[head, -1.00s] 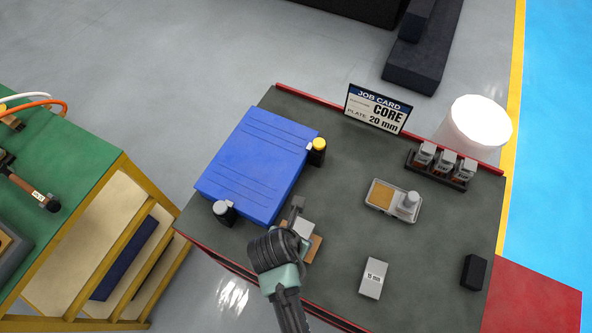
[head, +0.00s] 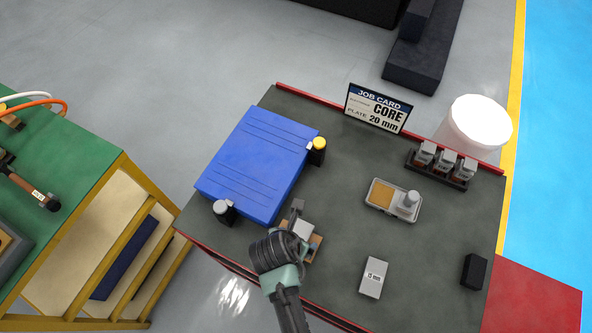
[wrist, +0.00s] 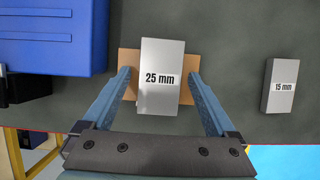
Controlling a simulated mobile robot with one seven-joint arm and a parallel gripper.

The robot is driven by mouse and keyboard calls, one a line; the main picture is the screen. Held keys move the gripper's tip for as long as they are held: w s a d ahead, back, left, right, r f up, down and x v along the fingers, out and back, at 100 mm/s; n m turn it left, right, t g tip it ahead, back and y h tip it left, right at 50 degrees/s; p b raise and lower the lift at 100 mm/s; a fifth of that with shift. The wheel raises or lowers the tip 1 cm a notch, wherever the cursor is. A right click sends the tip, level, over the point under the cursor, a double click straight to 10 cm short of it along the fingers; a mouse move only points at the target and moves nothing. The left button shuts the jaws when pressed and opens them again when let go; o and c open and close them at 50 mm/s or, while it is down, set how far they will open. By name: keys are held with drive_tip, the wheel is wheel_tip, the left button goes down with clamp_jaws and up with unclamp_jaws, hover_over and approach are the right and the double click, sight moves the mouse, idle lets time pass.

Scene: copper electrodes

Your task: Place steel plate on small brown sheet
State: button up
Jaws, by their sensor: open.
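A steel plate (wrist: 163,62) marked "25 mm" lies on the small brown sheet (wrist: 129,62) in the wrist view. The plate covers the middle of the sheet, and brown shows on both its sides. My gripper (wrist: 162,77) is open, with one finger on each side of the plate and visible gaps between. In the head view the plate (head: 303,229) and the sheet (head: 313,246) are partly hidden by my gripper (head: 297,216), beside the blue case.
A blue case (head: 259,164) stands left of the sheet. A second plate (head: 373,278) marked "15 mm" lies to the right. A tray (head: 393,200), a black block (head: 474,272) and a job card (head: 378,108) reading "PLATE 20 mm" are also on the table.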

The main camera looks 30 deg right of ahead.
drive_tip(key=v, duration=1.2)
drive_tip(key=w+a+r+m+t, duration=0.1)
drive_tip(key=w+r+m+t, duration=0.3)
drive_tip(key=w+r, duration=0.45)
drive_tip(key=w+a+r+m+t+y, duration=0.1)
drive_tip(key=w+r+m+t, duration=0.35)
drive_tip(key=r, duration=0.75)
drive_tip(key=w+a+r+m+t, duration=0.1)
drive_tip(key=w+r+m+t, duration=0.3)
drive_tip(key=w+r, duration=0.45)
drive_tip(key=s+a+r+m+t, duration=0.1)
drive_tip(key=r+m+t, duration=0.1)
drive_tip(key=r, duration=0.6)
drive_tip(key=s+a+r+m+t+y, duration=0.1)
drive_tip(key=s+r+m+t, duration=0.15)
drive_tip(key=r, duration=0.45)
drive_tip(key=s+a+r+m+t, duration=0.1)
drive_tip(key=r+m+t, duration=0.15)
drive_tip(key=r, duration=0.55)
drive_tip(key=s+r+m+t, duration=0.2)
drive_tip(key=s+r+m, duration=0.1)
drive_tip(key=r, duration=0.4)
drive_tip(key=s+r+m+t+y, duration=0.1)
drive_tip(key=s+r+m+t, duration=0.2)
drive_tip(key=s+r, duration=0.2)
drive_tip(key=shift+s+a+r, duration=0.3)
drive_tip(key=shift+a+r, duration=0.05)
drive_tip(key=shift+r, duration=0.6)
drive_tip(key=shift+f+b, duration=0.65)
drive_tip(key=shift+f, duration=0.3)
